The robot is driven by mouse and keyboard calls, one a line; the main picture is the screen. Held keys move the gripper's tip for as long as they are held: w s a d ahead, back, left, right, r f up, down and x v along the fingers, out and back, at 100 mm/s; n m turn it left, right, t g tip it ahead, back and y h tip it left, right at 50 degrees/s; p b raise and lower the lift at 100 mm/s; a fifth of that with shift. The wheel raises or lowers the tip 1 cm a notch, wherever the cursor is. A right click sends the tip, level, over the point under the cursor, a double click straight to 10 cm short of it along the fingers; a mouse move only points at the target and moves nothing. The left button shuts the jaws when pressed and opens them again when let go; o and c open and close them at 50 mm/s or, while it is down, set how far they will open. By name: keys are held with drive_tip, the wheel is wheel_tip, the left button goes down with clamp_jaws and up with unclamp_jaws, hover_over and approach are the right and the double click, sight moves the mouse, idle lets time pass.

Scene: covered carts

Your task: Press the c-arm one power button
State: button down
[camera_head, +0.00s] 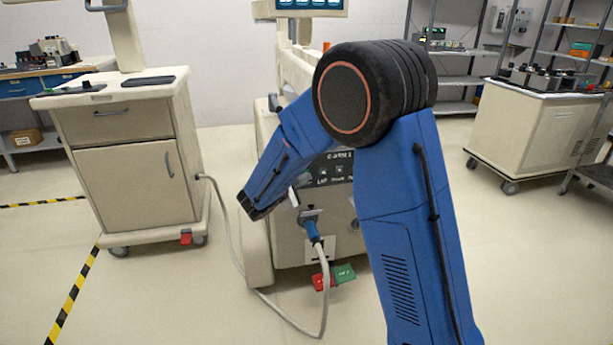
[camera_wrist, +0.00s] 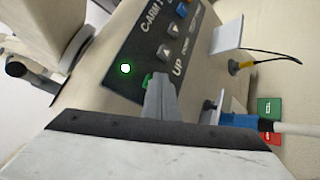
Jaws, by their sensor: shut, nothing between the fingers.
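The C-arm 1 unit carries a dark control panel (camera_head: 338,168), partly behind my blue arm in the head view. In the wrist view the panel (camera_wrist: 138,52) reads "C-ARM 1" and "UP" and has grey and blue buttons. A round green lamp (camera_wrist: 124,68) glows on it. My gripper (camera_wrist: 157,80) is shut and empty, its tips over the panel's lower edge. A green button (camera_wrist: 147,79) shows just beside the tips, partly hidden by them. I cannot tell whether the tips touch it. The head view does not show the fingers clearly.
A blue plug (camera_head: 312,231) with a grey cable sits in the unit's front below the panel. Red and green pedals (camera_head: 344,274) lie at its foot. A beige cart (camera_head: 125,150) stands at left, another (camera_head: 530,130) at right.

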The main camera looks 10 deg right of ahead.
drive_tip(key=shift+s, duration=0.65)
drive_tip(key=shift+s, duration=3)
